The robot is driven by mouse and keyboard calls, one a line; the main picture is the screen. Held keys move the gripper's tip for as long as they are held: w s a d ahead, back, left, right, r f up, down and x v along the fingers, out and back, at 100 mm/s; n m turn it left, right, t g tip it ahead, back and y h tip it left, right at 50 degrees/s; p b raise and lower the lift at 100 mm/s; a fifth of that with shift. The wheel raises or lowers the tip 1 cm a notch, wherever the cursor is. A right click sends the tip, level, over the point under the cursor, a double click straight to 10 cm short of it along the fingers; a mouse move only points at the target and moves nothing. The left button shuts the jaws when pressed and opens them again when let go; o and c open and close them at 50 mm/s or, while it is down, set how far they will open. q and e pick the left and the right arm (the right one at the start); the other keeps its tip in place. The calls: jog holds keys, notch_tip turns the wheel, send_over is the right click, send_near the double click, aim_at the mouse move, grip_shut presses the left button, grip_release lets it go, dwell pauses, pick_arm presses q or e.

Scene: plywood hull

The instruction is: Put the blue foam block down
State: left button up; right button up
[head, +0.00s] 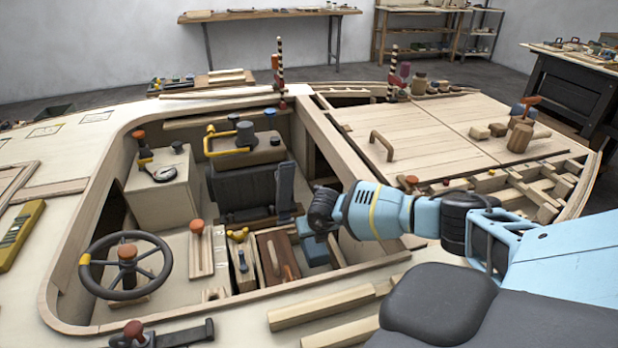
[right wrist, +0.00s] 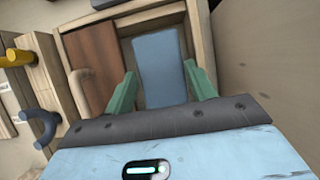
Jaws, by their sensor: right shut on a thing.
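The blue foam block (right wrist: 160,62) is a slate-blue slab. It sits between the green fingers of my right gripper (right wrist: 161,82) in the right wrist view, and the gripper is shut on it. The block is in or just above a wood-framed compartment (right wrist: 216,50), beside a brown lid. Whether it touches the compartment floor I cannot tell. In the head view my right arm reaches in from the right and down into the cockpit, and the block (head: 315,252) shows partly below the wrist. The fingers are hidden there. My left gripper is not in view.
The brown lid with a pale handle (right wrist: 92,68) lies left of the block. A yellow-and-blue-grey fitting (right wrist: 32,112) stands further left. In the head view a steering wheel (head: 126,265) and a black seat (head: 245,190) fill the cockpit. The wooden deck rim surrounds it.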

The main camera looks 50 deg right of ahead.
aim_at(314, 245)
jog(key=shift+f+b, duration=0.45)
jog(key=shift+f, duration=2.35)
jog(key=shift+f, duration=0.1)
jog(key=o, duration=0.9)
jog(key=shift+s+r, duration=0.1)
jog(key=shift+r, duration=0.45)
jog(key=p+v, duration=0.2)
jog(key=v, duration=0.8)
jog(key=shift+p, duration=0.3)
jog(key=shift+s+a+r, duration=0.2)
jog(key=shift+s+r, duration=0.1)
jog(key=shift+r, duration=0.2)
